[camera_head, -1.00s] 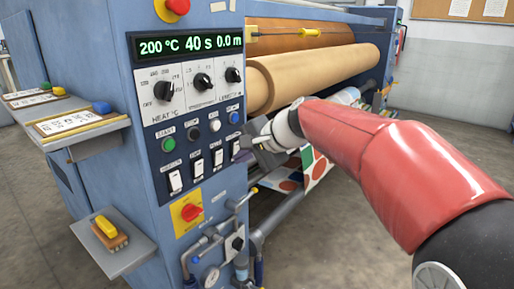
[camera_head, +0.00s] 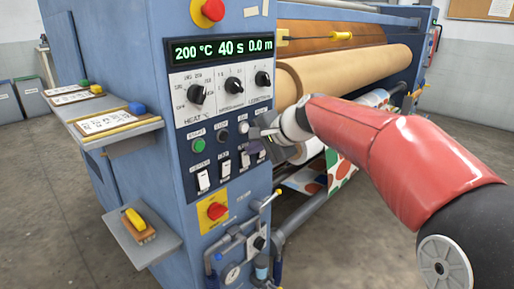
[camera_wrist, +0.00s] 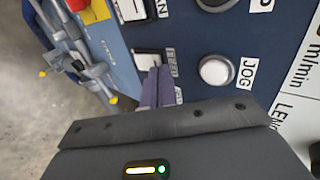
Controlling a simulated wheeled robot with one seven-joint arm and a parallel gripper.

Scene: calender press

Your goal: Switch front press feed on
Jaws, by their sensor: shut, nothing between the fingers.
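The blue press panel (camera_head: 215,125) carries a row of white rocker switches below its knobs and round buttons. Three show in the head view: a left one (camera_head: 202,180), a middle one (camera_head: 224,168) and a right one (camera_head: 245,159). My gripper (camera_head: 254,148) is at the right end of this row and covers that part of the panel. In the wrist view its shut, empty fingers (camera_wrist: 158,72) overlap a white rocker switch (camera_wrist: 147,59), whose label is too blurred to read surely. I cannot tell whether they touch it. The white JOG button (camera_wrist: 215,70) is beside them.
A red rotary switch (camera_head: 216,210) on a yellow plate and pipes with a gauge (camera_head: 232,274) sit below. A red emergency button (camera_head: 213,9) is above. Side shelves (camera_head: 120,130) project left. The large roller (camera_head: 350,68) and printed fabric lie behind my arm.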

